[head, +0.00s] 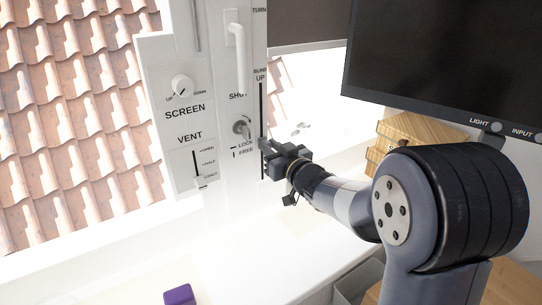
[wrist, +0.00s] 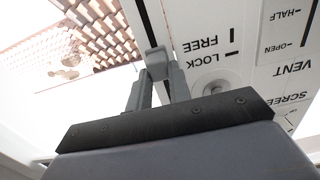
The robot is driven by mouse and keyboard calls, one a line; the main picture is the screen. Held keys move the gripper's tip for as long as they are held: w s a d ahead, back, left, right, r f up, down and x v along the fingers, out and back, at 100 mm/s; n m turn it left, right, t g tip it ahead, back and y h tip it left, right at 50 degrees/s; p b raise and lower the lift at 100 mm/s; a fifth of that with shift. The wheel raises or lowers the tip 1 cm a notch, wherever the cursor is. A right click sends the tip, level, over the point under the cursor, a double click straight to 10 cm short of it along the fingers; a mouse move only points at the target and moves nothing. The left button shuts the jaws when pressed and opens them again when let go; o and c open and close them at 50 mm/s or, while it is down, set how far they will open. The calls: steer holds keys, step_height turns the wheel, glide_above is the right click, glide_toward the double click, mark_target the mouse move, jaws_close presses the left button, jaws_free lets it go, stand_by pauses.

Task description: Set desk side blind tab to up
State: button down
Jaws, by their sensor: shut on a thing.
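The blind slot (head: 261,105) is a dark vertical line on the white frame, marked BLIND and UP at its top. My gripper (head: 268,147) is at the slot's lower end. In the wrist view, my gripper (wrist: 157,82) has its two fingers closed around a small grey tab (wrist: 157,57), which stands on the slot. In the head view the fingers mostly hide the tab. The dark blind (head: 305,24) hangs at the top of the window, with open window below it.
Left of the slot are a lock knob (head: 241,126), a white window handle (head: 238,55), a screen knob (head: 182,85) and a vent slider (head: 199,181). A monitor (head: 445,60) and wooden drawers (head: 420,128) stand right. A purple block (head: 179,295) lies below.

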step_height(320, 180, up, 15)
steer(key=p, duration=1)
steer(key=shift+r, duration=0.25)
steer(key=c, duration=1.7)
jaws_free()
steer(key=o, duration=0.4)
steer(key=shift+d+f, duration=0.1)
steer(key=shift+f, duration=0.1)
steer(key=b+v, duration=0.2)
steer(key=v, duration=0.8)
steer(key=shift+s+d, duration=0.2)
steer(key=shift+s, duration=0.15)
